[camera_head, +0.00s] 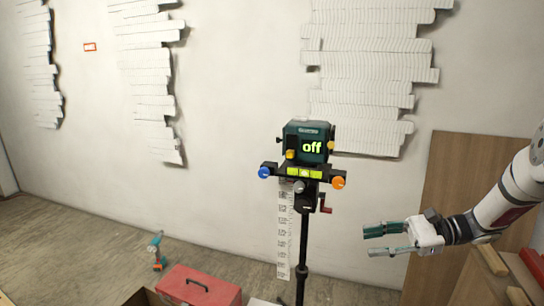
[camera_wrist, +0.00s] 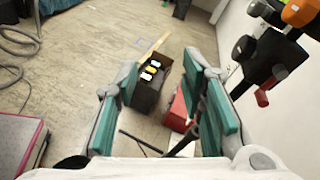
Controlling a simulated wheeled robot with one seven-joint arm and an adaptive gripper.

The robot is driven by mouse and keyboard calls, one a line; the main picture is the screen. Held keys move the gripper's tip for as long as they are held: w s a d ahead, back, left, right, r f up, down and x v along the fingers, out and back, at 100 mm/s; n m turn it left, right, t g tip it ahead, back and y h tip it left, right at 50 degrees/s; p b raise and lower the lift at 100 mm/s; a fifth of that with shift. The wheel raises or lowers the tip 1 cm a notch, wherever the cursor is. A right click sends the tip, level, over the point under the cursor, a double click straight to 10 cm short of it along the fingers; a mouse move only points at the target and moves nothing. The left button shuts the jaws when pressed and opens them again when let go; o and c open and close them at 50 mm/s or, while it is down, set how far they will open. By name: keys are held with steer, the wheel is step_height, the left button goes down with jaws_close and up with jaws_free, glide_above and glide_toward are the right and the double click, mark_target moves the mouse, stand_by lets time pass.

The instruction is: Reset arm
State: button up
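My gripper (camera_head: 377,241) is at the right in the head view, with its fingers pointing left and apart. In the wrist view, my gripper (camera_wrist: 160,112) shows its two green finger pads wide apart, with nothing between them but the floor and things farther off. My white arm (camera_head: 515,190) reaches in from the right edge of the head view. The gripper is to the right of the tripod (camera_head: 303,240) and apart from it.
A red toolbox (camera_head: 200,290) and a teal tool (camera_head: 156,252) are on the floor. White reliefs (camera_head: 370,75) hang on the wall. Wooden boards (camera_head: 460,185) lean at the right. A black box (camera_wrist: 150,85) shows in the wrist view.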

steer(key=s+a+r+n+g+h+p, duration=0.2)
steer(key=s+a+r+n+h, duration=0.2)
steer(key=s+r, duration=0.3)
steer(key=s+a+r+n+g+h+p, duration=0.1)
steer(key=s+a+r+n+h, duration=0.3)
steer(key=s, duration=0.5)
steer(key=s+d+r+n+t+h+p, duration=0.1)
steer(key=s+r+n+t+h+p, duration=0.1)
steer(key=s, duration=0.6)
steer(key=s+d+r+n+t+h+p, duration=0.1)
steer(key=s+r+n+t+h+p, duration=0.1)
steer(key=s+r+n+h, duration=0.3)
steer(key=shift+s+d+r+n+t, duration=0.15)
steer(key=shift+s+r+n+t, duration=0.35)
steer(key=shift+s, duration=1.75)
